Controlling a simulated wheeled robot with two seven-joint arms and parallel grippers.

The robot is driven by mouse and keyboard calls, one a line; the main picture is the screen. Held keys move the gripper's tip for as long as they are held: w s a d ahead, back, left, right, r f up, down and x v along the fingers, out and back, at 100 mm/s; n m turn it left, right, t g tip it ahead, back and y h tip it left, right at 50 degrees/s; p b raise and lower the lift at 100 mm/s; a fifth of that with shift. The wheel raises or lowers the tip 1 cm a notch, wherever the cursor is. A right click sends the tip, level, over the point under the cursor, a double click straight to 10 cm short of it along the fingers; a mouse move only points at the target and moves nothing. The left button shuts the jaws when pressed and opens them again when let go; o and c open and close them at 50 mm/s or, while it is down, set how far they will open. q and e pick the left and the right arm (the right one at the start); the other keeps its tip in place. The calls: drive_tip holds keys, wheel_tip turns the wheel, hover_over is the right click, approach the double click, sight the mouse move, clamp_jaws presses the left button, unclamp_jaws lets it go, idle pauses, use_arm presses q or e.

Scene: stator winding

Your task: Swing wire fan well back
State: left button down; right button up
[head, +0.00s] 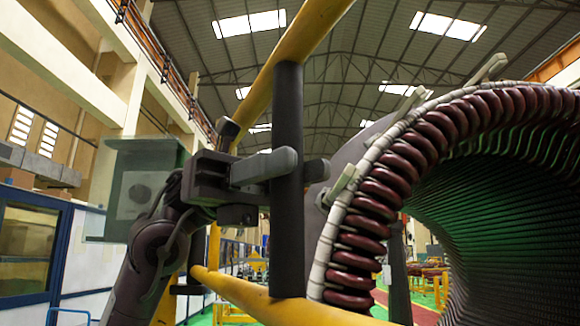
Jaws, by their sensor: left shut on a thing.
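A yellow frame (262,92) with a black upright bar (289,110) stands close in front of me at centre. Its lower yellow rail (262,301) runs toward the bottom right. My left gripper (290,168) is shut on the black bar about halfway up, with one finger on each side. I cannot tell a separate wire fan by its shape; the yellow frame is the only thing held. The big stator (480,200) fills the right side, with dark red coil ends (362,232) around its bore and a pale rim. My right gripper is not in view.
Grey clamp-like pieces (342,184) sit along the stator's pale rim, close to the right of the black bar. A blue-framed booth (30,250) and a wall with a railed walkway are at the left. Green floor and yellow stands show far behind.

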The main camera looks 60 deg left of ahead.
use_arm(q)
drive_tip(key=shift+s+r, duration=0.1)
drive_tip(key=c, duration=1.2)
unclamp_jaws()
drive_tip(key=shift+o, duration=0.2)
drive_tip(key=shift+a, duration=0.1)
drive_tip(key=b+v, duration=0.1)
drive_tip(key=v, duration=0.6)
drive_tip(key=shift+a+b, duration=0.35)
drive_tip(key=shift+b, duration=0.05)
